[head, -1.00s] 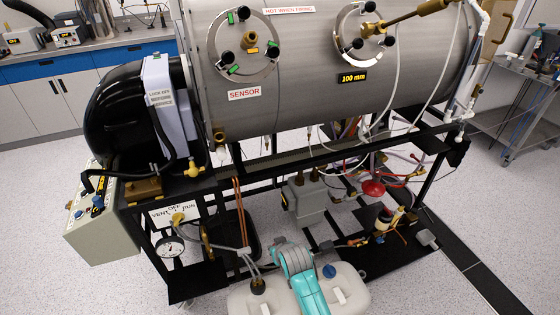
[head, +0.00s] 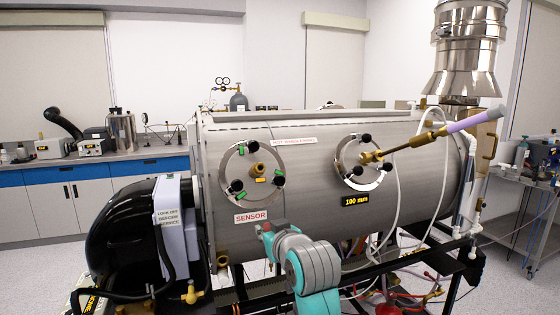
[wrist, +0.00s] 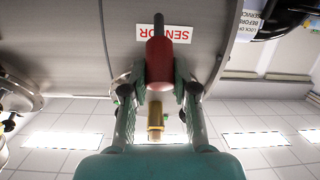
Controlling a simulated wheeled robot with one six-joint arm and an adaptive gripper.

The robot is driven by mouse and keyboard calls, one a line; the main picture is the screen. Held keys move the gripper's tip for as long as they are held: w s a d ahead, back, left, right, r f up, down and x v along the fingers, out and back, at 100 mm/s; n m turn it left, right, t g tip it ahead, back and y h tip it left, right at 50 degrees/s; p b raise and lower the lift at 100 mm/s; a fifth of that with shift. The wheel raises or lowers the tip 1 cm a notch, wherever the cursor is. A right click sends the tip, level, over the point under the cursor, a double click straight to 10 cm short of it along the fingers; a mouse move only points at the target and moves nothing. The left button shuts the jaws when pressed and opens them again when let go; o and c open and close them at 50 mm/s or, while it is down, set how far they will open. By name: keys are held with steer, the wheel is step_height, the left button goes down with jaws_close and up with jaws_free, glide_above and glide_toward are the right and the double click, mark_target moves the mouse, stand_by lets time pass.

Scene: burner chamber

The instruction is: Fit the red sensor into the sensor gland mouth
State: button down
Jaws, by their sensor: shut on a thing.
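The red sensor (wrist: 160,62) is held between the fingertips of my gripper (wrist: 160,75) in the wrist view. Its dark thin end points to the top of that picture, and a brass piece (wrist: 155,115) shows in line below it, between the fingers. The brass sensor gland (head: 257,169) sits in the middle of the round flange (head: 231,186), above the SENSOR label (head: 251,217) on the steel chamber.
The steel chamber (head: 310,225) fills the middle. A second flange (head: 345,181) with a brass rod and lilac handle (head: 474,121) sticks out at right. White hoses (head: 397,165) hang near it. A black blower (head: 125,235) stands at left.

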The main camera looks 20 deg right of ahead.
steer(key=s+r+t, duration=0.1)
steer(key=s+r, duration=0.3)
steer(key=r, duration=0.6)
steer(key=s+r+t, duration=0.2)
steer(key=s+r, duration=0.3)
steer(key=r, duration=0.6)
steer(key=shift+a+r+y, duration=0.15)
steer(key=shift+r+y, duration=0.05)
steer(key=shift+y, duration=0.1)
steer(key=shift+s+f, duration=0.1)
steer(key=shift+f, duration=0.05)
steer(key=shift+w+f, duration=0.45)
steer(key=shift+w, duration=0.4)
steer(key=shift+w+f, duration=0.5)
steer(key=shift+w, duration=0.3)
steer(key=shift+w+f, duration=0.45)
steer(key=shift+w, duration=0.4)
steer(key=shift+w+f, duration=0.35)
steer(key=shift+w, duration=0.4)
steer(key=shift+w+f, duration=0.4)
steer(key=shift+w, duration=0.35)
steer(key=shift+w+f, duration=0.35)
steer(key=shift+w, duration=0.4)
steer(key=c, duration=0.8)
jaws_free()
